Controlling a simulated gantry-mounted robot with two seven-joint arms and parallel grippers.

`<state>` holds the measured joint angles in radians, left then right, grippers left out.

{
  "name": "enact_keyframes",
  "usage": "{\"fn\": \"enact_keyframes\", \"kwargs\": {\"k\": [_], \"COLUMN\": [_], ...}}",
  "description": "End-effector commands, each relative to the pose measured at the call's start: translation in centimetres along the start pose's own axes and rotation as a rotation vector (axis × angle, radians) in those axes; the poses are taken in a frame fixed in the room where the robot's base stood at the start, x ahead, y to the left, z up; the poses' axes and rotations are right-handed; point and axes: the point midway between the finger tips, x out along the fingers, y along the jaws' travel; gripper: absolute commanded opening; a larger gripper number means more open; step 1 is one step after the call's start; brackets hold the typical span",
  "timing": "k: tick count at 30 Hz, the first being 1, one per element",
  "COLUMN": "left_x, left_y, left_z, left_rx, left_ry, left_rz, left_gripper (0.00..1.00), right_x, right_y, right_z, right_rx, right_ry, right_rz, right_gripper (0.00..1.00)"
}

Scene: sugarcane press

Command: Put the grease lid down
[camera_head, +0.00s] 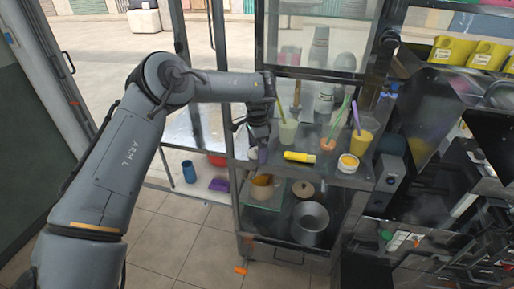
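My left gripper (257,152) points down at the left front edge of the metal shelf (318,175). Small pale and purple bits show at its fingertips. I cannot tell whether they are a held lid or things behind, nor whether the fingers are open or shut. A small round tub with a white rim and yellow content (348,162), possibly the grease tub, stands uncovered at the shelf's right front. No grease lid can be made out clearly. My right gripper is not in view.
A yellow tube (299,157) lies mid-shelf. Cups with straws, including a yellow one (361,141), stand behind. Dark machinery crowds the right. Tiled floor (165,240) is clear at lower left.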

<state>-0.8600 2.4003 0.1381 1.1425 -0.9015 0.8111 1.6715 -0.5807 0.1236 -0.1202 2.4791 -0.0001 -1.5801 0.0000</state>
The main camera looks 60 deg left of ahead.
Motion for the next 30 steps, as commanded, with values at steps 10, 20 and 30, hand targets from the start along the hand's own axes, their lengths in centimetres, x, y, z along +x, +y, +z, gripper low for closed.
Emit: {"fn": "enact_keyframes", "kwargs": {"k": [10,20,30], "left_x": [-0.7,-6.0,-11.2], "left_y": [0.0,0.0,0.0], "left_z": [0.0,-0.1,-0.1], "left_rx": [0.000,0.001,0.001], "left_ry": [0.001,0.002,0.001], "left_rz": [-0.001,-0.003,-0.002], "left_gripper": [0.96,0.96,0.96], "right_x": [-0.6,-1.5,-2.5], "right_y": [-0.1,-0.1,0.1], "right_z": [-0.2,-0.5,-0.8], "right_rx": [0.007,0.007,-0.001], "right_ry": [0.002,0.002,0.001], "right_rz": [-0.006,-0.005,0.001], "right_gripper": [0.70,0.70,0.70]}}
